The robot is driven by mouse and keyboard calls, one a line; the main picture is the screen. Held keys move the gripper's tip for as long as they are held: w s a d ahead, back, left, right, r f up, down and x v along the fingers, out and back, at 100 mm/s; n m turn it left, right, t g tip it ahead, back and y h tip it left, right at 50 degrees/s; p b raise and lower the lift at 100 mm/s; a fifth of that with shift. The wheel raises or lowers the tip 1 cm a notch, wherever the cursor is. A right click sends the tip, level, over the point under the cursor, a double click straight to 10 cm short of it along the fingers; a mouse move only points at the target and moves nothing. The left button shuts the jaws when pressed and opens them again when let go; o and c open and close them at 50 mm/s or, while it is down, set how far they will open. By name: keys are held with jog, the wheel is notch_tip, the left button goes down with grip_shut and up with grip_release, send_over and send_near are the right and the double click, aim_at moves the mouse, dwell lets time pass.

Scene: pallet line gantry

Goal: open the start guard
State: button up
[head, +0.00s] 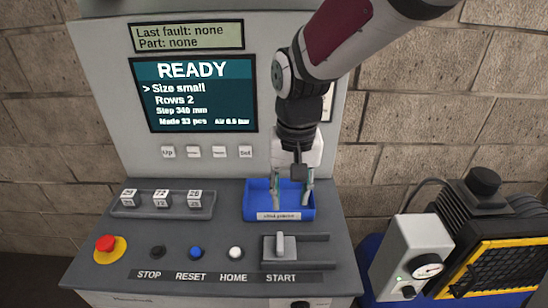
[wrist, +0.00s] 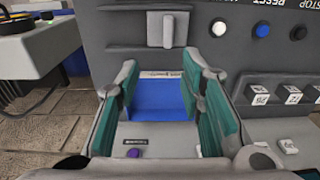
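The start guard (head: 279,247) is a small grey plate with an upright light-grey handle, above the START label on the console. It sits at the left end of its dark rails, which run on to the right. No start button shows, so the guard seems shut. In the wrist view the guard (wrist: 168,28) is at the top, beyond my fingers. My gripper (head: 292,184) is open, pointing down over the blue tray, behind the guard and apart from it. Its teal-padded fingers (wrist: 162,115) stand wide apart in the wrist view, with nothing held between them.
The blue tray (head: 279,215) lies just under my gripper. White, blue and dark buttons (head: 196,252) and a red emergency stop (head: 105,243) are left of the guard. Number blocks (head: 161,199) sit behind them. The screen (head: 194,92) reads READY. A gauge unit (head: 413,255) stands at right.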

aim_at(280, 241)
jog(key=f, duration=0.5)
jog(key=a+f, duration=0.1)
jog(key=f, duration=0.4)
jog(key=f+p, duration=0.1)
jog(key=f, duration=0.4)
jog(key=shift+a+f, duration=0.1)
jog(key=shift+a, duration=0.3)
jog(key=shift+c, duration=0.6)
grip_shut()
